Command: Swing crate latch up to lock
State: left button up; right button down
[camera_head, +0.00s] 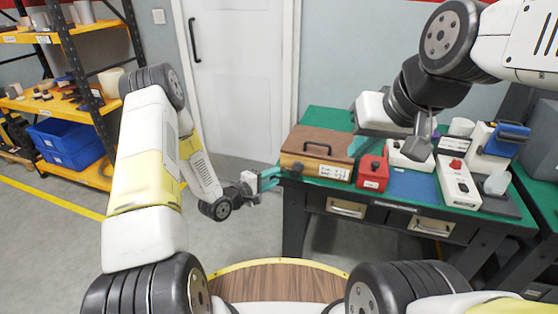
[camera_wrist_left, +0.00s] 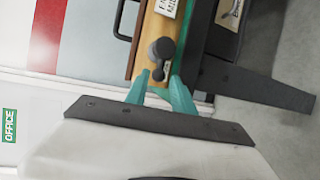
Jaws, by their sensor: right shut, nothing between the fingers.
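The crate (camera_head: 318,146) is a brown wooden box with a lighter front, a black top handle and a label. It stands on the left end of the green table. Its latch (camera_wrist_left: 160,50) shows in the left wrist view as a dark grey round knob with a short lever, on the crate's light wood side. My left gripper (camera_head: 270,177) is at the crate's left side. In the left wrist view its teal fingers (camera_wrist_left: 160,90) are apart, with the lever's end close between the tips; contact is unclear. My right gripper (camera_head: 420,142) is shut and empty above the table.
The green table (camera_head: 322,117) also bears a red box (camera_head: 373,172), a white box with a red button (camera_head: 457,182) and a blue-topped device (camera_head: 496,142). A shelf (camera_head: 95,75) stands at left. Floor left of the table is free.

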aim_at(284, 172)
pick_arm(q)
jog(key=x, duration=0.7)
jog(key=shift+d, duration=0.1)
grip_shut()
